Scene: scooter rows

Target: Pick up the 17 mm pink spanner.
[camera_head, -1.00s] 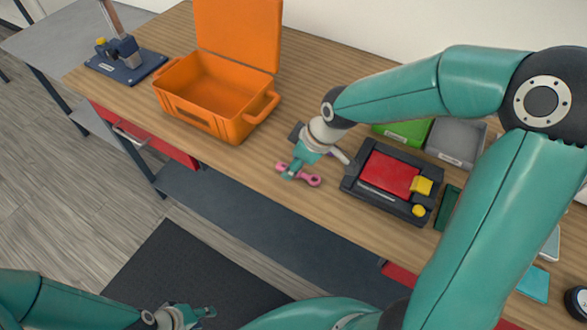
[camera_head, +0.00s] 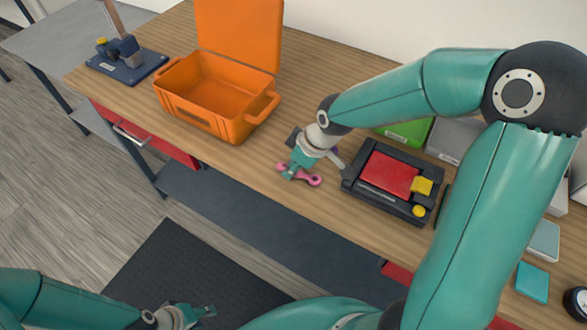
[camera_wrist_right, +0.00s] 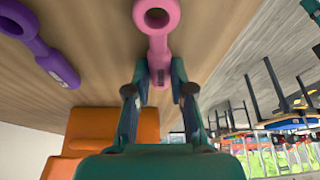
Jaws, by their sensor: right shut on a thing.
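The pink spanner (camera_head: 312,180) lies on the wooden workbench near its front edge, left of the black and red device. My right gripper (camera_head: 290,172) is at the spanner from above. In the right wrist view the pink spanner (camera_wrist_right: 157,40) runs between the two fingers, and my right gripper (camera_wrist_right: 159,82) is shut on its shank. The head view does not show clearly whether the spanner is off the bench. The size marking is too small to read. My left gripper (camera_head: 203,312) is low at the bottom of the head view, away from the bench; its fingers are too small to judge.
A purple spanner (camera_wrist_right: 40,45) lies beside the pink one in the right wrist view. An open orange case (camera_head: 215,95) stands to the left. The black and red device (camera_head: 392,180) is close on the right, with green (camera_head: 408,129) and grey bins behind.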

